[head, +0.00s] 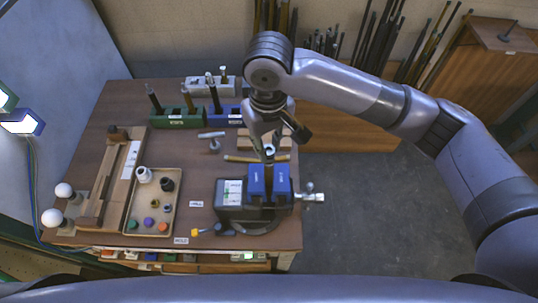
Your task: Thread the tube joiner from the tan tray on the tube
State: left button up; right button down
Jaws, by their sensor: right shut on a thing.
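My right gripper (270,146) is above the blue-jawed vise (229,197) at the front right of the table. It is shut on a small pale ring-like piece (270,151), which looks like the tube joiner. A short dark upright piece, likely the tube (268,160), shows between the blue jaws just below. I cannot tell whether the joiner is around the tube or only above it; the fingers hide the contact. The tan tray (173,215) stands left of the vise and holds a white cup-like part, a black one and several small coloured caps. My left gripper is out of view.
A long wooden fixture (120,180) lies left of the tray. Green (177,121) and blue holders with upright tubes stand at the back, with wooden blocks behind the vise. A yellow-tipped tool (203,232) lies by the vise.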

jog(key=shift+s+f, duration=0.15)
jog(key=shift+f, duration=0.1)
jog(key=m, duration=0.5)
jog(key=shift+d+m, duration=0.1)
jog(key=shift+m, duration=0.8)
jog(key=m, duration=0.4)
jog(key=shift+d, duration=0.1)
jog(key=shift+f+m, duration=0.1)
jog(key=shift+m, duration=1.4)
jog(key=m, duration=0.3)
jog(key=shift+d, duration=0.1)
jog(key=m, duration=0.3)
jog(key=shift+s+m, duration=0.1)
jog(key=shift+m, duration=0.3)
